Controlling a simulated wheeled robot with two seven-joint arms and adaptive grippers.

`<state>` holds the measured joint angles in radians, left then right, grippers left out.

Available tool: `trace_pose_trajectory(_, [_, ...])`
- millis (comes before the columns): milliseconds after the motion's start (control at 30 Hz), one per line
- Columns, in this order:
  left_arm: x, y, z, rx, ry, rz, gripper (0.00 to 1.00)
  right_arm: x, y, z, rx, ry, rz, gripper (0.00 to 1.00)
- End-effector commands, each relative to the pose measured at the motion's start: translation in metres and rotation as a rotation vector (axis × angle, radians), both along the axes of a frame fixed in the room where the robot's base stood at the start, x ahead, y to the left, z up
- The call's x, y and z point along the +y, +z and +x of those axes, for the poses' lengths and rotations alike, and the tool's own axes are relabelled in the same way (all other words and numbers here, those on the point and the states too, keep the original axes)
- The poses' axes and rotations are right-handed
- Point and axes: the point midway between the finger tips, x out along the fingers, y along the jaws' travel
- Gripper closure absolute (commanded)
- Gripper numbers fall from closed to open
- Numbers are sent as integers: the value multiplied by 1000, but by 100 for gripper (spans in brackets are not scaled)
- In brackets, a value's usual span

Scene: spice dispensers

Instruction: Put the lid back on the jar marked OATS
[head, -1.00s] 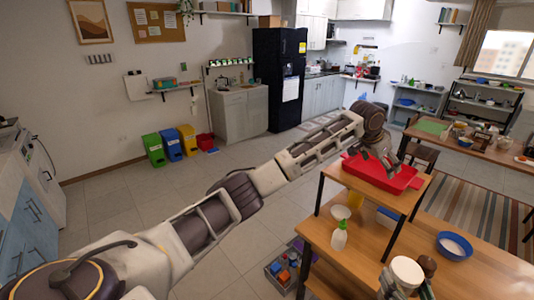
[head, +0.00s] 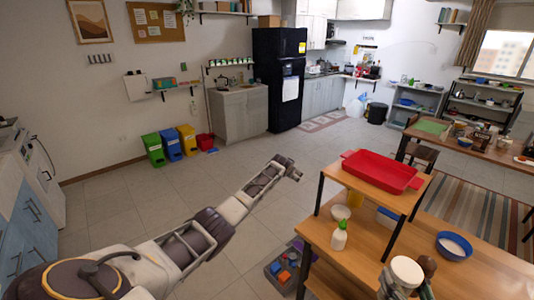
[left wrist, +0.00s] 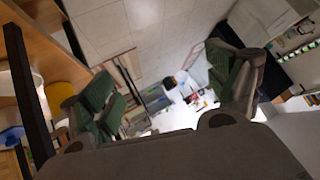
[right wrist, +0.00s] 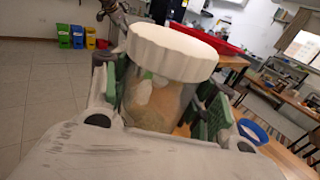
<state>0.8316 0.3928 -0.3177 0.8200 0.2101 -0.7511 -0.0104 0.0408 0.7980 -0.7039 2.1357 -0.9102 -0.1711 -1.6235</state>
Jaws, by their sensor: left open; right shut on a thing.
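My right gripper (right wrist: 160,104) is shut on a clear jar (right wrist: 152,106) with pale beige contents. A white ridged lid (right wrist: 172,52) covers the jar's top; I cannot tell whether it is fully seated. In the head view the white lid (head: 406,269) shows at the bottom right, with my right gripper (head: 410,290) around the jar below it. No OATS lettering is readable. My left gripper (head: 292,169) is in the air over the floor, left of the raised shelf. In the left wrist view its green-padded fingers (left wrist: 168,90) are apart and empty.
A red tray (head: 382,166) lies on the raised shelf (head: 413,200) of the wooden table (head: 480,272). A grey crate (head: 284,272) stands on the floor.

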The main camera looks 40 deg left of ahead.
Motion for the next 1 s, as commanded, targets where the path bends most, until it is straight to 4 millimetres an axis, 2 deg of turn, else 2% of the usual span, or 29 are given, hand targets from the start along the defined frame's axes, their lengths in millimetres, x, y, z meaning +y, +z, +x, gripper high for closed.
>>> trace_pose_trajectory(33, [6, -20, -8, 11, 5, 6, 12, 0, 1, 0, -1, 0, 1, 100])
trace_pose_trajectory(167, [15, -64, -26, 37, 12, 24, 12, 0, 1, 0, -1, 0, 1, 100])
trace_pose_trajectory(367, [13, -131, -59, 86, 5, 33, 12, 0, 1, 0, -1, 0, 1, 100])
trace_pose_trajectory(667, [-7, -228, -118, 171, -21, 22, 12, 0, 1, 0, -1, 0, 1, 100])
trace_pose_trajectory(1000, [-38, -329, -199, 270, -51, -3, 12, 0, 1, 0, -1, 0, 1, 100])
